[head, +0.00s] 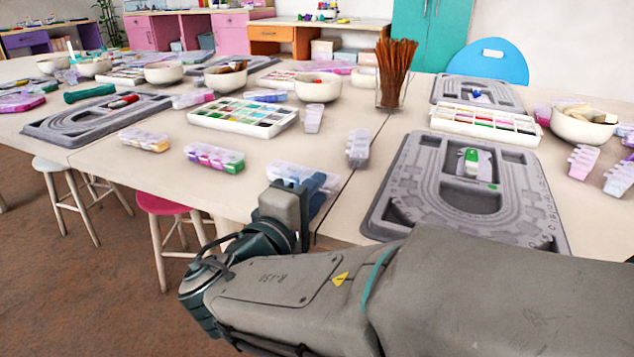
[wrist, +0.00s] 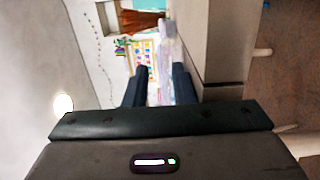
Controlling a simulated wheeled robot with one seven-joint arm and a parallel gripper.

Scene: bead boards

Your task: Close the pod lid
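A translucent bead pod with blue contents (head: 312,184) sits at the table's front edge in the head view. Clear lid parts show at its top, but my gripper hides its near side, and I cannot tell the lid's exact angle. My gripper (head: 286,203) is just in front of the pod, at about table height. I cannot tell whether they touch. In the wrist view, which is turned sideways, the two dark fingers of my gripper (wrist: 159,80) stand apart. Pale translucent plastic shows between and beyond them, with nothing visibly clamped.
A pink-and-green pod (head: 214,158) and a yellowish pod (head: 144,140) lie to the left. A clear pod (head: 357,148) stands behind right. A grey bead board (head: 405,200) is on the right. A bead tray (head: 243,115) and a bowl (head: 318,90) are farther back. A pink stool (head: 162,204) stands below.

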